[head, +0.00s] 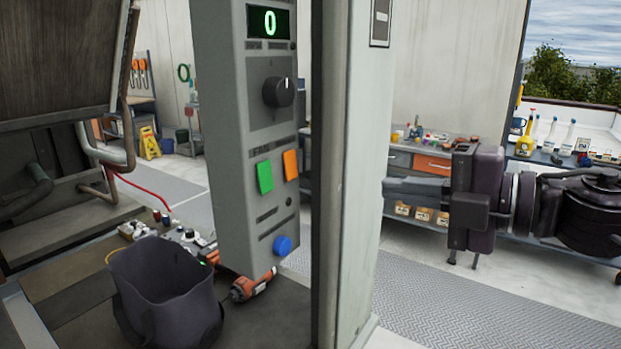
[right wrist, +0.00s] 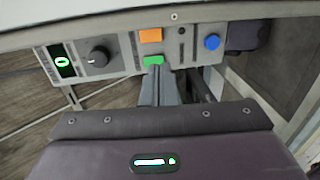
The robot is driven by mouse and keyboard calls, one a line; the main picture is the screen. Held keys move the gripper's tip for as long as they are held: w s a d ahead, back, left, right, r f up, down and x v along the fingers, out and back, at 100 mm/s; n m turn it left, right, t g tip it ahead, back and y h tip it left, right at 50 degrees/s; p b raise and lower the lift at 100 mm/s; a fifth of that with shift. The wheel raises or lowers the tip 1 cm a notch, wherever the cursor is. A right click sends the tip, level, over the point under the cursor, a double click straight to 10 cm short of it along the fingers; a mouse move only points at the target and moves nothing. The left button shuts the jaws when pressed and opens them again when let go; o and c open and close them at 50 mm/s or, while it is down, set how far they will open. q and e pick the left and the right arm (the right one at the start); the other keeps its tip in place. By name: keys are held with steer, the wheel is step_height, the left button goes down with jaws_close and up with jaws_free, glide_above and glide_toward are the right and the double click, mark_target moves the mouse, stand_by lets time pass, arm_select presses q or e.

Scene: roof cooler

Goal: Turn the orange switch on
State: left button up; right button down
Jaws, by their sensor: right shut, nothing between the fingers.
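The orange switch (head: 290,164) is on the grey control panel (head: 222,150), up and to the right of the green switch (head: 265,177). In the right wrist view the orange switch (right wrist: 150,35) is above the green one (right wrist: 153,61). My right gripper (head: 392,189) comes in from the right, its fingers pointing left; the tips end at the pale post's edge and seem hidden behind it. In the right wrist view the shut, empty fingers (right wrist: 156,75) reach up to just below the green switch; I cannot tell whether they touch. My left gripper is out of view.
The pale post (head: 360,150) stands between the panel and my right arm. The panel also has a black knob (head: 278,92), a display reading 0 (head: 268,21) and a blue button (head: 282,245). A dark bucket (head: 165,285) and an orange tool (head: 252,284) are below.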

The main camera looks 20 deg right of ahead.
steer(key=p, duration=0.7)
glide_toward(293, 177)
steer(key=x, duration=0.5)
steer(key=shift+w+a+r, duration=0.15)
steer(key=shift+r, duration=0.1)
steer(key=shift+w+a+f+p, duration=0.3)
steer(key=shift+w+a, duration=0.15)
steer(key=shift+w, duration=0.15)
